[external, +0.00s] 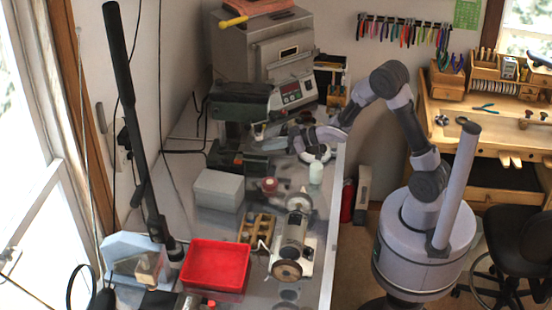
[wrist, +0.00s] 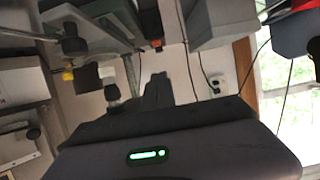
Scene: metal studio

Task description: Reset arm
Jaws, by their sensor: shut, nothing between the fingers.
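My arm reaches left from its round base (external: 425,240), over the elbow, and down toward the bench. My gripper (external: 268,134) is at its end, beside the dark green machine and in front of the kiln-like box, small in the external view. In the wrist view, my gripper (wrist: 157,90) shows as a dark shape with the fingers together. The fingers are shut and I see nothing held. The wrist picture looks tilted over, with bench things along its top.
A grey oven-like box (external: 262,55) stands behind. A wooden workbench (external: 490,120) is at right.

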